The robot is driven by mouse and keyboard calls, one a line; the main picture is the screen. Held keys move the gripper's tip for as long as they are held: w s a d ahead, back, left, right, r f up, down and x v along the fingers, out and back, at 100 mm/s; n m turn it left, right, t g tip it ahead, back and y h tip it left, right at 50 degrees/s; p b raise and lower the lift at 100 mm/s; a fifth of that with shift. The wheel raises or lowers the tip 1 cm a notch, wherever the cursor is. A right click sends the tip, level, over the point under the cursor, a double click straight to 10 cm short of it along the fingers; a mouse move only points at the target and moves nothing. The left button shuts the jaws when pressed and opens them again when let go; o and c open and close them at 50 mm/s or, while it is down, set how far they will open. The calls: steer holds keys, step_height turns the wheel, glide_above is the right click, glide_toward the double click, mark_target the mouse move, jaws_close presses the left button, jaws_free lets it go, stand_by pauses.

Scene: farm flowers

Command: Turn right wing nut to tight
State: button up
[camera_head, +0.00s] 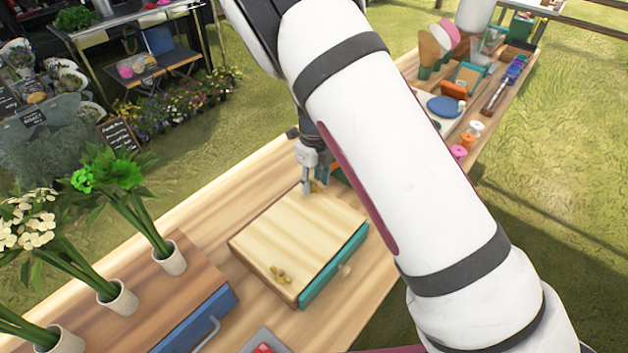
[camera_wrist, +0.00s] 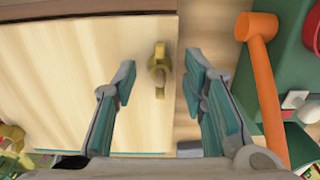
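The right wing nut is a small brass piece near the far corner of a pale wooden board (camera_head: 290,235); it shows in the head view (camera_head: 319,186) and in the wrist view (camera_wrist: 159,68). A second brass wing nut (camera_head: 281,275) sits near the board's front edge. My gripper (camera_head: 308,190) points down at the far end of the board. In the wrist view its two teal-padded fingers are apart, with the right wing nut between the tips (camera_wrist: 159,78) and a gap on each side. I cannot tell the height of the tips over the board.
An orange mallet (camera_wrist: 261,60) lies beside a green container (camera_wrist: 292,85), right of the board in the wrist view. Potted flowers (camera_head: 125,205) and a blue-drawered wooden box (camera_head: 185,285) stand left on the table. Bare tabletop (camera_head: 215,212) lies behind the board.

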step_height(320, 180, up, 12)
steer(key=shift+f, duration=0.15)
stand_by(0.6)
step_height(320, 180, up, 8)
steer(key=n+y, duration=0.2)
steer(key=n, duration=0.3)
glide_above(314, 183)
steer(key=s+d, duration=0.4)
steer(key=s, duration=0.1)
steer(key=s+d+r+n+t, duration=0.2)
steer(key=s+d+r+n, duration=0.2)
steer(key=s+r+n, duration=0.45)
steer(key=s+d+r+n+t+h, duration=0.1)
steer(key=s+d+r+n, duration=0.1)
steer(key=s+n, duration=0.5)
steer(key=s+d+r+n+t+h, duration=0.1)
steer(key=s+d+r+n+t, duration=0.1)
steer(key=s+d+n, duration=0.3)
steer(key=s+r+n, duration=0.1)
steer(key=s, duration=0.3)
steer(key=shift+s+n, duration=0.15)
steer(key=shift+n, duration=0.2)
